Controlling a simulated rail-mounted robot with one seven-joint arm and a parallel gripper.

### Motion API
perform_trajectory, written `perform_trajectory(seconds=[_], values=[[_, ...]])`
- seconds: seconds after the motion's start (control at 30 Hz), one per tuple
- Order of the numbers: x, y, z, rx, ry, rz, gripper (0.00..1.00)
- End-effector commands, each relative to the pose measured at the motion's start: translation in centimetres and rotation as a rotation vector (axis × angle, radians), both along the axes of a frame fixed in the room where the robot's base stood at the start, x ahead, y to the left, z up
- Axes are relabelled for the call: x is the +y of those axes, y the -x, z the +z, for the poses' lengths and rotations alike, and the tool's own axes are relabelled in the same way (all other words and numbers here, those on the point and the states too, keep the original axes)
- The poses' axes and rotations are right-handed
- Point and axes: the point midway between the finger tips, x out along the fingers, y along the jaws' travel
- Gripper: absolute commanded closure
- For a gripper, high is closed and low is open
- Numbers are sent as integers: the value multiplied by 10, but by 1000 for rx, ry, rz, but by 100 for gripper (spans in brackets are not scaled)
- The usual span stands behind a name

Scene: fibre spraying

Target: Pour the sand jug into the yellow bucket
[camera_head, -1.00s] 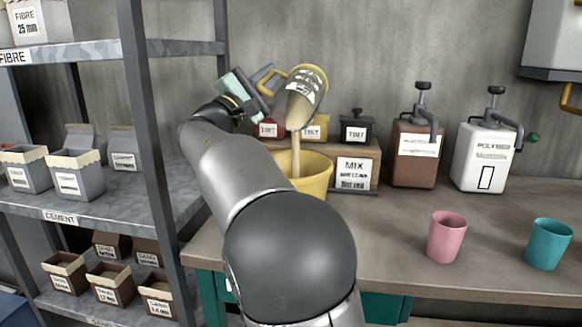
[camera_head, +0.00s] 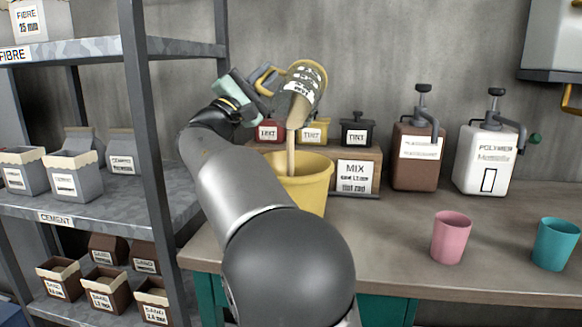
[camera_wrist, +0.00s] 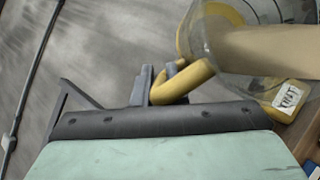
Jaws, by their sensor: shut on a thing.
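The sand jug (camera_head: 302,94) is a clear jug with a yellow rim and handle, tipped over above the yellow bucket (camera_head: 318,183). A narrow stream of sand (camera_head: 291,153) falls from its mouth into the bucket. My gripper (camera_head: 262,84) is shut on the jug's yellow handle, to the left of the jug. In the wrist view the fingers (camera_wrist: 158,84) close around the yellow handle, and the jug (camera_wrist: 265,45) with tan sand inside fills the upper right. The bucket stands on the bench; my arm hides its lower left part.
Small tint containers (camera_head: 313,130) stand on a wooden stand (camera_head: 371,170) behind the bucket. A brown pump jug (camera_head: 417,160) and a white polymer jug (camera_head: 484,157) stand right. A pink cup (camera_head: 451,238) and teal cup (camera_head: 554,244) are at the front. A shelf post (camera_head: 150,130) stands left.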

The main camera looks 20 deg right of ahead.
Motion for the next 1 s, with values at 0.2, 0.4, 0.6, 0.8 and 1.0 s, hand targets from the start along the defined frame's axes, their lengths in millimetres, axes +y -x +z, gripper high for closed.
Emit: perform_trajectory(seconds=[0.2,0.4,0.6,0.8,1.0], values=[[2,3,-1,-19,17,0,100],[4,4,-1,-35,32,0,100],[5,5,0,-50,47,-1,100],[7,7,0,-67,63,-1,100],[8,9,0,-83,77,0,100]])
